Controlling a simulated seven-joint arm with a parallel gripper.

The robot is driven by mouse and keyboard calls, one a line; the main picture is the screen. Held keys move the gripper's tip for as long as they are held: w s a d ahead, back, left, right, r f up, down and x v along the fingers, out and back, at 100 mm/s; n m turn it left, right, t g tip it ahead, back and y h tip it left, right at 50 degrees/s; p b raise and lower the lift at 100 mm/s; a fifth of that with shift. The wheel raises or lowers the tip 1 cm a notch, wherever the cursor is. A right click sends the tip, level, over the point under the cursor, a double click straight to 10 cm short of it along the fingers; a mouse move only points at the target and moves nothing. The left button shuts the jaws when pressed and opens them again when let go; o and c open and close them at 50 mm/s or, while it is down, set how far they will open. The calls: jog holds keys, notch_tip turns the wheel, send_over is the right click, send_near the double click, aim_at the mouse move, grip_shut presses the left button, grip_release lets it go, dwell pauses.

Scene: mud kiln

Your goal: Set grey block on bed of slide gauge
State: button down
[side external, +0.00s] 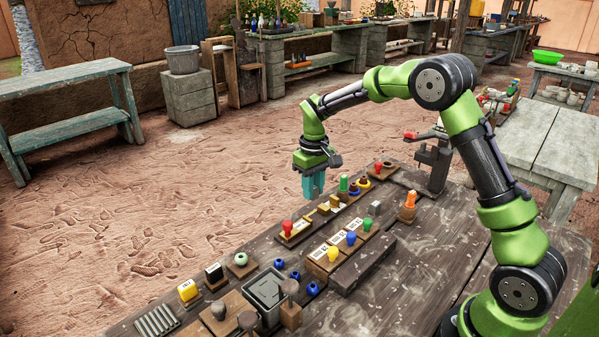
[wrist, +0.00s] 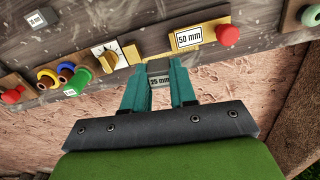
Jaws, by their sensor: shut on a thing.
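My gripper (side external: 313,188) hangs pointing down above the far edge of the dark wooden bench. In the wrist view its teal fingers (wrist: 159,80) are shut on a small grey block (wrist: 159,79) labelled "25 mm". The block is hidden by the fingers in the side view. The slide gauge (side external: 297,229) lies on the bench, with a red knob and brass parts. In the wrist view the gauge (wrist: 203,40) shows a "50 mm" label and a brass strip, just beyond the fingertips. I cannot tell the height gap between block and gauge.
Another grey block (side external: 375,208) stands on the bench, nearer my base. A dial (wrist: 108,55) and coloured rings (wrist: 48,78) sit left of the gauge in the wrist view. A labelled rack with coloured knobs (side external: 342,246) and a grey bin (side external: 266,290) stand nearby.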

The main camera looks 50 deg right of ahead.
aim_at(315, 219)
jog(key=shift+s+d+f+n, duration=0.15)
jog(key=shift+d+f+n, duration=0.05)
jog(key=shift+d+n, duration=0.25)
jog(key=shift+f, duration=3)
jog(key=shift+f, duration=0.45)
